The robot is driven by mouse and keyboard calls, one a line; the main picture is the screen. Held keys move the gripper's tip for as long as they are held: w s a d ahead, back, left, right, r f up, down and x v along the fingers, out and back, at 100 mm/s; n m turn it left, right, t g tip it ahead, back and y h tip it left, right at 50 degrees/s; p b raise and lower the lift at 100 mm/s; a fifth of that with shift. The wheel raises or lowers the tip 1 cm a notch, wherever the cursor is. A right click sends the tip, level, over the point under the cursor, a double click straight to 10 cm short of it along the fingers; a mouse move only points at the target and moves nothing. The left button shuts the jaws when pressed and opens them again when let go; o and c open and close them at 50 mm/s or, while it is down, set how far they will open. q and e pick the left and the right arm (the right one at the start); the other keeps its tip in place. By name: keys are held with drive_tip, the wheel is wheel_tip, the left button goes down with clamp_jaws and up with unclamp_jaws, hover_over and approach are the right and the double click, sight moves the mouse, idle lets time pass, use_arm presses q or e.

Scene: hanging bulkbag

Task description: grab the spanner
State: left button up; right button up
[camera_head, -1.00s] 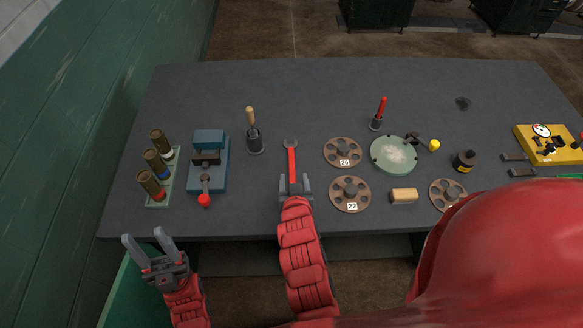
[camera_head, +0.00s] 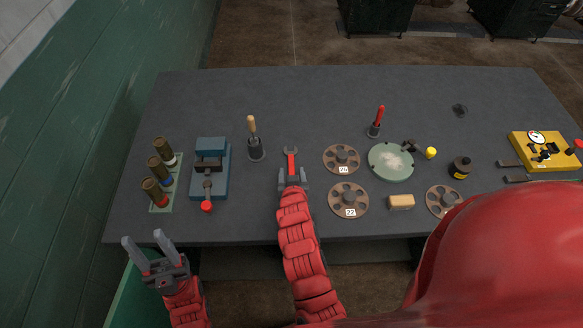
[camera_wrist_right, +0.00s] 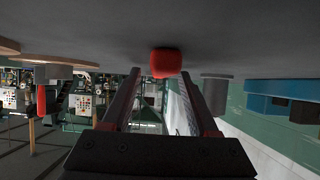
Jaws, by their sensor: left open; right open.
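The spanner (camera_head: 291,162) has a grey open-jaw head and a red handle. It lies on the dark table with its head pointing away from me. My right gripper (camera_head: 292,175) is open at the near end of the spanner, with its fingers on either side of the red handle. In the right wrist view, the red handle end (camera_wrist_right: 166,62) shows between and beyond the open fingertips (camera_wrist_right: 160,76); I see no grip on it. My left gripper (camera_head: 144,241) is open and empty, off the table's front left corner.
A blue vice-like device (camera_head: 209,168) and a wooden-handled tool in a holder (camera_head: 254,142) stand left of the spanner. Numbered brown discs (camera_head: 348,200) lie close on its right. A round pale-green plate (camera_head: 391,161) is further right. The table (camera_head: 330,95) is clear behind the spanner.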

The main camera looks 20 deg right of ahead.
clamp_jaws()
drive_tip(key=shift+r, duration=0.1)
idle(0.4)
